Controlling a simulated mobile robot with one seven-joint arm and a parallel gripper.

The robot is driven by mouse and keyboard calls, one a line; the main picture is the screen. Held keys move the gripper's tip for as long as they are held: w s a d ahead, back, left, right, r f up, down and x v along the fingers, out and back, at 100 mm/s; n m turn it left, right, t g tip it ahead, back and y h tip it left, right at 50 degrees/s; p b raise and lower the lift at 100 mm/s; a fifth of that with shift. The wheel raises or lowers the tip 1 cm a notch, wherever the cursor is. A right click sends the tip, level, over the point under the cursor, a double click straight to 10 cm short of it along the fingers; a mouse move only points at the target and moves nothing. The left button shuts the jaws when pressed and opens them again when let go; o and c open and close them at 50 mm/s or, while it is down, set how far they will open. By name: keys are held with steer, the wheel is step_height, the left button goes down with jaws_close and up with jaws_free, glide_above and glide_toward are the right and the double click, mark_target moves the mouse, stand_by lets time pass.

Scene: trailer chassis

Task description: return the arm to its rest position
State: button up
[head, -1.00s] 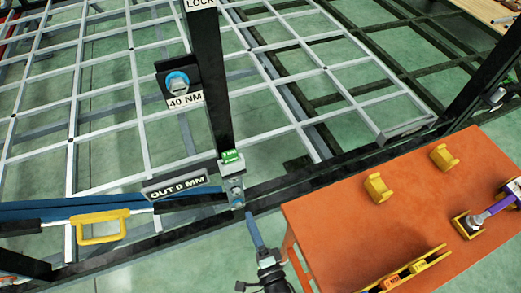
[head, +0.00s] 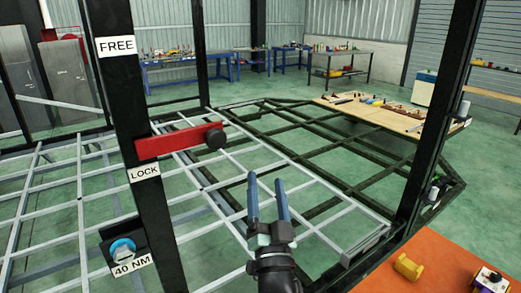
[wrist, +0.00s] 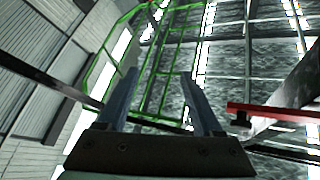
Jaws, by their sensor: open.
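My gripper (head: 268,202) points upward in the middle of the head view, with its two blue fingers apart and nothing between them. In the wrist view my gripper (wrist: 165,95) is also open and empty, facing the ceiling and a wall. The red lever (head: 180,142) on the black post lies level, at the LOCK label (head: 144,174) and below the FREE label (head: 117,46). It stands left of my gripper, apart from it in the head view. It also shows at the right of the wrist view (wrist: 275,114).
The black post (head: 140,110) carries a blue-faced knob (head: 123,249) labelled 40 NM. Another black post (head: 440,130) stands at right. The grey grid frame (head: 215,190) lies behind my gripper. An orange table (head: 425,275) with a yellow holder (head: 408,266) is at lower right. Workbenches stand far back.

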steer(key=s+r+n+t+h, duration=0.1)
steer(key=s+r, duration=0.2)
steer(key=r, duration=0.7)
steer(key=s+r+t+h, duration=0.1)
steer(key=s+r, duration=0.3)
steer(key=r, duration=0.6)
steer(key=s+a+r+n+t, duration=0.1)
steer(key=s+r+n, duration=0.3)
steer(key=s+r, duration=1)
steer(key=s+t, duration=0.1)
steer(key=s, duration=0.1)
steer(key=shift+s, duration=0.35)
steer(key=shift+a, duration=0.1)
